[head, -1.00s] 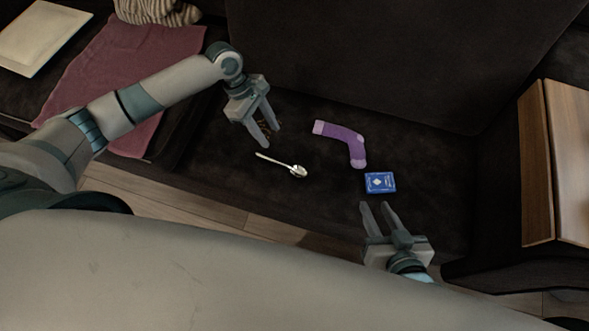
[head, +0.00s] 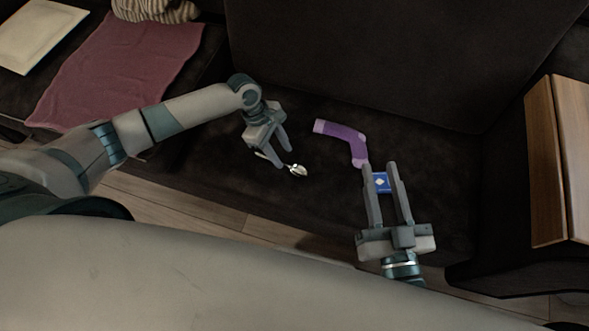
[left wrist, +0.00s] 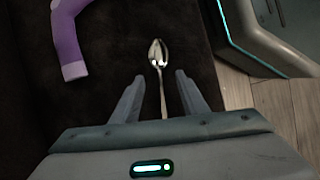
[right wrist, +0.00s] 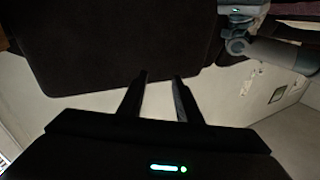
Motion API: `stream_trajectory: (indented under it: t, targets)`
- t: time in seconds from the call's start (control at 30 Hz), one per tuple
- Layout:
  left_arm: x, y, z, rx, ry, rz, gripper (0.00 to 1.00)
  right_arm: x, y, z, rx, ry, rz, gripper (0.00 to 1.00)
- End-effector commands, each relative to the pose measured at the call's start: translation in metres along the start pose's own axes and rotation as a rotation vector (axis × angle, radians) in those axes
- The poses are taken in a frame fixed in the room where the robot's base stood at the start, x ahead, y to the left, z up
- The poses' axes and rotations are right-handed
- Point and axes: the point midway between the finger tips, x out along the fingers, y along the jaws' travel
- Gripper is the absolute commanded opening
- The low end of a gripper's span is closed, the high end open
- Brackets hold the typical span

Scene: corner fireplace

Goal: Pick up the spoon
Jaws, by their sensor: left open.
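The silver spoon (head: 298,170) lies on the dark sofa seat. Its bowl shows in the head view, and its handle is mostly hidden behind my left gripper (head: 285,158). In the left wrist view the spoon (left wrist: 157,55) has its bowl just beyond the fingertips, and its handle runs back between the open fingers (left wrist: 161,76). The left gripper is open, with visible gaps on both sides of the handle. My right gripper (head: 380,167) is open. In the right wrist view nothing shows between its fingers (right wrist: 160,76).
A purple bent sock-like item (head: 345,142) lies right of the spoon. A blue card box (head: 381,182) appears between the right fingers in the head view. A pink cloth (head: 125,70) and white tray (head: 35,37) lie left. A wooden-topped piece (head: 565,155) stands right.

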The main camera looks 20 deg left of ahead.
Motion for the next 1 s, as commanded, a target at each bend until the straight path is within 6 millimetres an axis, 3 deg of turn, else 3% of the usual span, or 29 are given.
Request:
stream_trajectory:
  t: [0.47,1.0]
  targets:
    - [0.004,0.0,-0.001,0.0,0.0,0.0,0.4,0.0,-0.001,-0.003,-0.001,0.023,-0.002,0.31]
    - [0.045,-0.001,-0.005,0.0,0.0,-0.001,0.4,-0.018,-0.02,-0.062,-0.012,0.368,-0.034,0.31]
